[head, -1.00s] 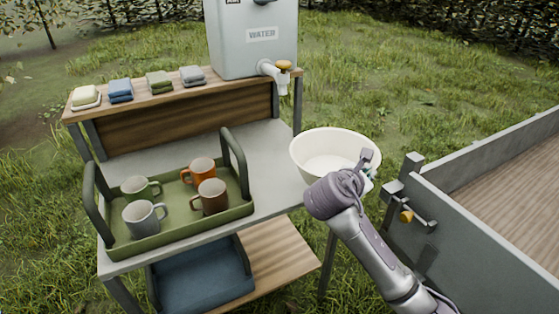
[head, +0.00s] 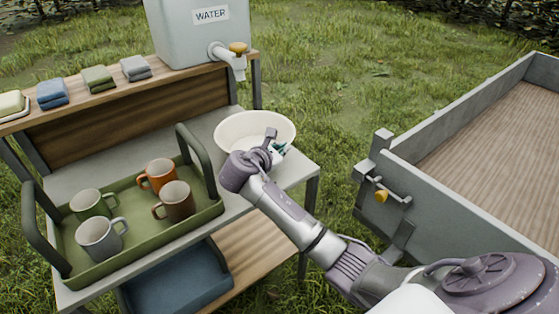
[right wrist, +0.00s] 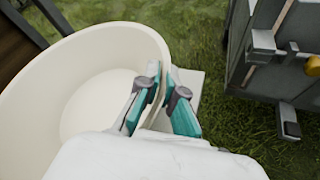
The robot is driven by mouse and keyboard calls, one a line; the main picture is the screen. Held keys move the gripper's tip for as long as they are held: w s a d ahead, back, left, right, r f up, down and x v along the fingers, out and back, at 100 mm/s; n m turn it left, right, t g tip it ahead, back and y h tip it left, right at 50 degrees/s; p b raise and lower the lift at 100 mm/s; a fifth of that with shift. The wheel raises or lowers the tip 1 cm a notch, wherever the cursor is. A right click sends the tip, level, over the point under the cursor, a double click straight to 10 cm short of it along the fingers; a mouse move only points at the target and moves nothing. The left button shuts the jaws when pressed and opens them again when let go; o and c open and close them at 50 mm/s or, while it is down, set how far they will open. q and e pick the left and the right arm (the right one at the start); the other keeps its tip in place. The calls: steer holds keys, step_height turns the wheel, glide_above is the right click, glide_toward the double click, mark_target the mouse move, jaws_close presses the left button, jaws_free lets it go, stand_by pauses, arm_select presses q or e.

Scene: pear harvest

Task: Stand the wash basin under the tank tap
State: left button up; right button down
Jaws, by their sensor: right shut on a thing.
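The cream wash basin (head: 240,124) is upright at the right end of the grey worktop, below and a little in front of the tank tap (head: 236,55). I cannot tell whether its base touches the worktop. My right gripper (head: 277,147) is shut on the basin's near right rim. In the right wrist view its teal-padded fingers (right wrist: 159,104) pinch the basin wall (right wrist: 95,55). My left gripper is not in view.
A green tray (head: 140,238) with several mugs fills the worktop left of the basin. Folded cloths (head: 98,79) and a soap dish (head: 12,104) line the upper shelf. A blue bin (head: 178,285) sits below. A grey cart (head: 430,190) stands at right, with grass between.

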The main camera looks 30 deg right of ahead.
steer(key=shift+w+a, duration=0.1)
steer(key=shift+w, duration=0.1)
step_height(320, 180, down, 4)
steer(key=shift+f, duration=0.1)
steer(key=c, duration=1.3)
jaws_free()
steer(key=shift+s, duration=0.1)
steer(key=v, duration=1.2)
steer(key=shift+a, duration=0.1)
